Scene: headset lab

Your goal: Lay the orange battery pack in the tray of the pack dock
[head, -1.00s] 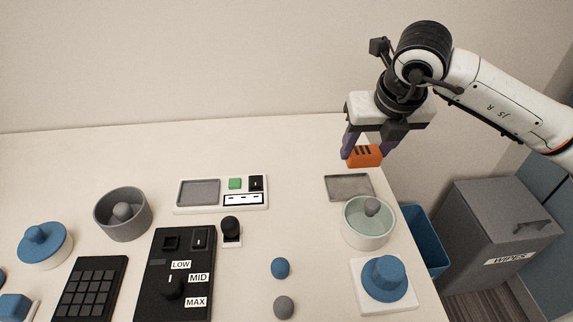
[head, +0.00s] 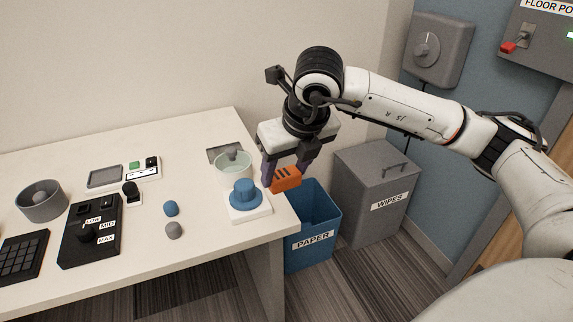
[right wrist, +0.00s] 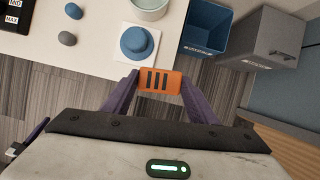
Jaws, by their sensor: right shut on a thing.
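My right gripper (head: 286,172) is shut on the orange battery pack (head: 286,180), which has dark stripes. It holds the pack in the air, just beyond the table's right edge in the picture. In the right wrist view the pack (right wrist: 160,81) sits between the two purple fingers, with carpet behind it. The white panel with a grey recessed tray (head: 105,177), a green block and a black switch looks like the pack dock; it lies at the back of the table, well left of the gripper. Its tray looks empty. My left gripper is not in view.
A pale green bowl (head: 233,170) and a blue knob on a white base (head: 243,196) stand near the table's right edge. A flat grey tray (head: 222,151) lies behind the bowl. A blue paper bin (head: 313,225) and a grey wipes bin (head: 376,195) stand right of the table.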

